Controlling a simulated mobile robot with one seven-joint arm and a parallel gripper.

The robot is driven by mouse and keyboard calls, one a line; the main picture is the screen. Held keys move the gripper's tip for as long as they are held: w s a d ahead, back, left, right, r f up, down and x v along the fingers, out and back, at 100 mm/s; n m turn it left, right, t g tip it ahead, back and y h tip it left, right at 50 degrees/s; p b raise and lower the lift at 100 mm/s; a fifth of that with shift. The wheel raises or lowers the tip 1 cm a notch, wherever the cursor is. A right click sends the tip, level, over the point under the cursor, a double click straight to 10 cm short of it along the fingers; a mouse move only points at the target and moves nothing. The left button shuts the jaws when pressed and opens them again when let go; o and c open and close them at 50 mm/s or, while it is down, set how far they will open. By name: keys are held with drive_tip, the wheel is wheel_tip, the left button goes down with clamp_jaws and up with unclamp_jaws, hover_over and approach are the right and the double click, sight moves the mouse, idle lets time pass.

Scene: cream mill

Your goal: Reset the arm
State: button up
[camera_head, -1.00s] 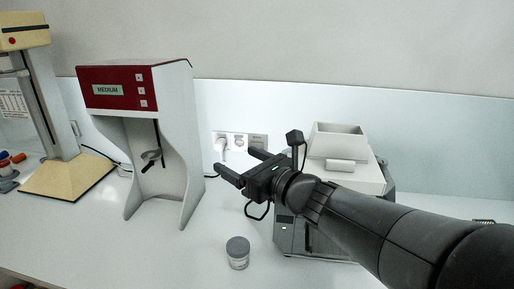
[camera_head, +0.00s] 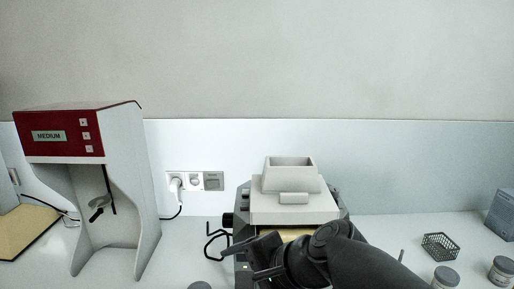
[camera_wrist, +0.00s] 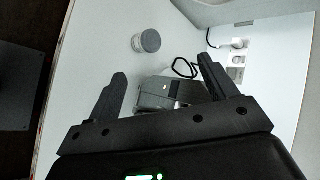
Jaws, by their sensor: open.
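My gripper (camera_wrist: 162,70) is open, and nothing is between its two dark fingers in the wrist view. In the head view my arm reaches in from the lower right and bends down in front of the grey mill (camera_head: 293,205). My arm hides the lower front of the mill there, and the fingertips are hard to make out. In the wrist view part of the mill (camera_wrist: 165,92) shows between and beyond the fingers, and a lidded jar (camera_wrist: 147,42) stands on the bench past them. I cannot tell the exact gap between gripper and mill.
A red and white machine (camera_head: 85,140) reading MEDIUM stands at left beside a yellow-based stand (camera_head: 22,230). Wall sockets (camera_head: 195,181) with a plugged cable are behind. At right are a wire basket (camera_head: 440,246), two jars (camera_head: 446,277) (camera_head: 502,271) and a grey box (camera_head: 502,214).

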drive_tip(key=s+d+f+n+h, duration=0.3)
drive_tip(key=d+n+h, duration=0.1)
drive_tip(key=d, duration=0.4)
drive_tip(key=shift+s+d+f+n, duration=0.15)
drive_tip(key=shift+d+f+n, duration=0.15)
drive_tip(key=shift+n, duration=0.2)
drive_tip(key=d+n+h, duration=0.1)
drive_tip(key=d, duration=0.2)
drive_tip(key=s+d+f+n+h, duration=0.1)
drive_tip(key=d+h, duration=0.1)
drive_tip(key=d, duration=0.1)
drive_tip(key=s+d+n+h, duration=0.1)
drive_tip(key=d+n, duration=0.1)
drive_tip(key=d, duration=0.1)
drive_tip(key=shift+s+f, duration=0.15)
drive_tip(key=shift+s, duration=0.1)
